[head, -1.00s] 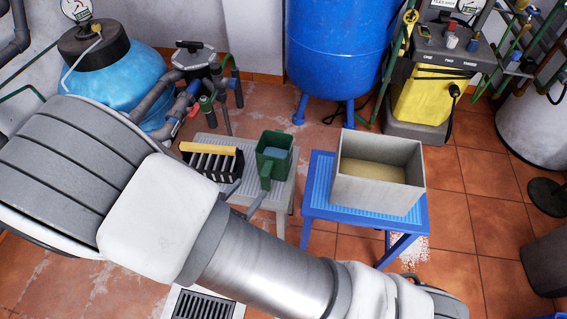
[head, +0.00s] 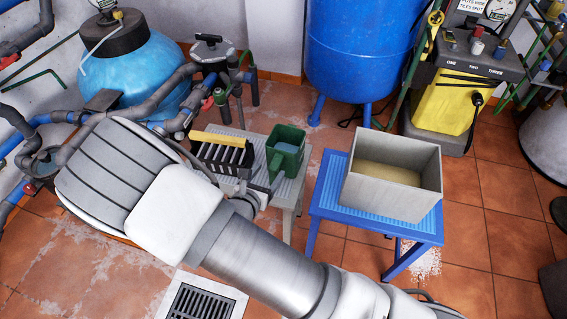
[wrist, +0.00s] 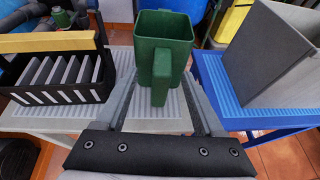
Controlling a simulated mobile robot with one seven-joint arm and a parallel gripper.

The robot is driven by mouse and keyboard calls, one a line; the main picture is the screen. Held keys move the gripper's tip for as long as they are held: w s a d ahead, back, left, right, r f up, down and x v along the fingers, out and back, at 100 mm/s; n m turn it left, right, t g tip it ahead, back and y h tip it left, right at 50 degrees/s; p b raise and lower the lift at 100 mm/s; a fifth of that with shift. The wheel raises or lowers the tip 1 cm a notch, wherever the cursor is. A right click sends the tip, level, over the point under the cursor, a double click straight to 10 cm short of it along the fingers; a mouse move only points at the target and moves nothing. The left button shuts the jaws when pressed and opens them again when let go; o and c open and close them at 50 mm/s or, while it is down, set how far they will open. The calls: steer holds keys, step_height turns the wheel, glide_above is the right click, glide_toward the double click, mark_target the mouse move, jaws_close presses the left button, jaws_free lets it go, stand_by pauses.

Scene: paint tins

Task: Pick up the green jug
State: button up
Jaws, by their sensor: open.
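The green jug (head: 286,150) stands upright and open-topped on a grey slatted stool (head: 290,190). It also shows at the top middle of the wrist view (wrist: 165,32), with its handle (wrist: 162,75) facing me. My gripper (wrist: 162,88) is open, with one finger on each side of the handle. I see a gap between each finger and the handle, so it is not gripped. In the head view my gripper (head: 264,190) is small and partly hidden behind my own arm, at the near side of the jug.
A black rack with a yellow handle (head: 222,152) stands left of the jug on the same stool, close to the left finger. A blue stool (head: 325,205) with a grey open box (head: 385,205) is to the right. A floor drain (head: 200,302) lies in front.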

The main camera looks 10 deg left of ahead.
mark_target(274, 166)
steer(key=shift+b+x, duration=1.15)
steer(key=shift+x, duration=1.6)
steer(key=shift+d+r, duration=0.15)
steer(key=shift+r, duration=0.05)
jaws_close()
